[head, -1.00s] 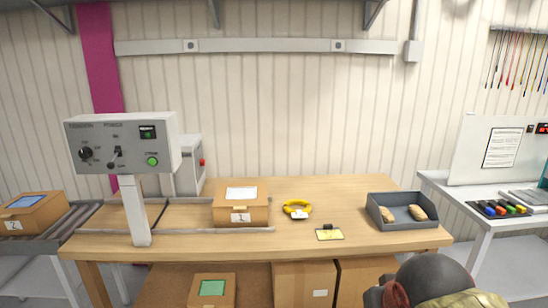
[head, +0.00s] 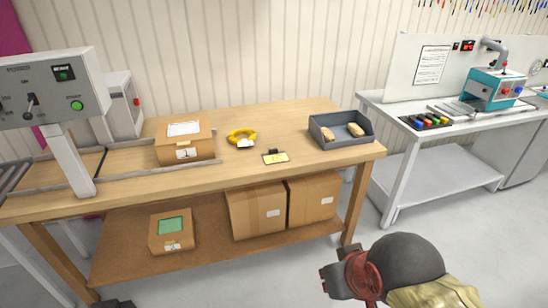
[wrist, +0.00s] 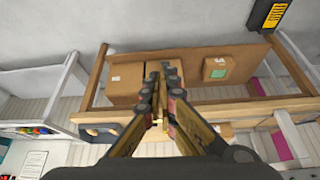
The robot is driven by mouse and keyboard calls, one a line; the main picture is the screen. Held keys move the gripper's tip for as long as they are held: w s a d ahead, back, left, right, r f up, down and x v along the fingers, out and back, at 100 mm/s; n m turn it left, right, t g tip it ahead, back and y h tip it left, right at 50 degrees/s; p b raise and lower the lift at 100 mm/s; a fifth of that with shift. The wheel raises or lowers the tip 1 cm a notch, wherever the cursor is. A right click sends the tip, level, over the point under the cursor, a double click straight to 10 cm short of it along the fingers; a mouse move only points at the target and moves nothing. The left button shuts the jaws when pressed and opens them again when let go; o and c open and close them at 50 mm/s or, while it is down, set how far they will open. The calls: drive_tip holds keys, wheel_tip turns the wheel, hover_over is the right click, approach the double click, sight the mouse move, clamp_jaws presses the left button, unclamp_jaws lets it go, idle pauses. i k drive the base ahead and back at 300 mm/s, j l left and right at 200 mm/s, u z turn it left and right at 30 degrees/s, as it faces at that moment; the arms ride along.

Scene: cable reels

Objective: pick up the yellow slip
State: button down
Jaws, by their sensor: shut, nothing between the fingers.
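The yellow slip (head: 276,158) lies flat near the front edge of the wooden bench (head: 255,175), with a small black piece at its back edge. It sits right of the yellow cable coil (head: 242,137) and left of the grey tray. My gripper (head: 328,281) is low in front of the bench, right of the slip and well apart from it. In the wrist view my gripper (wrist: 162,72) has its fingers together, with nothing held. I cannot make out the slip in the wrist view.
A grey tray (head: 318,139) with two tan items stands right of the slip. A cardboard box (head: 185,150) stands left of the coil. More boxes (head: 257,212) sit on the lower shelf. A white table (head: 400,160) stands to the right. The floor between is clear.

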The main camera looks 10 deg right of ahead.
sight(274, 156)
drive_tip(key=i+l+u, duration=0.15)
drive_tip(key=i+l, duration=0.15)
drive_tip(key=i+l+u, duration=0.15)
drive_tip(key=l, duration=0.35)
drive_tip(key=i+l+u, duration=0.1)
drive_tip(key=i+l, duration=0.25)
drive_tip(key=l, duration=0.15)
drive_tip(key=i+l+u, duration=0.15)
drive_tip(key=l, duration=0.3)
drive_tip(key=i+l+u, duration=0.15)
drive_tip(key=i+l, duration=0.15)
drive_tip(key=l, duration=0.25)
drive_tip(key=i+l+u, duration=0.15)
drive_tip(key=l, duration=0.35)
drive_tip(key=i+l+u, duration=0.15)
drive_tip(key=l, duration=0.4)
drive_tip(key=i+l+u, duration=0.1)
drive_tip(key=l, duration=0.45)
drive_tip(key=i, duration=0.05)
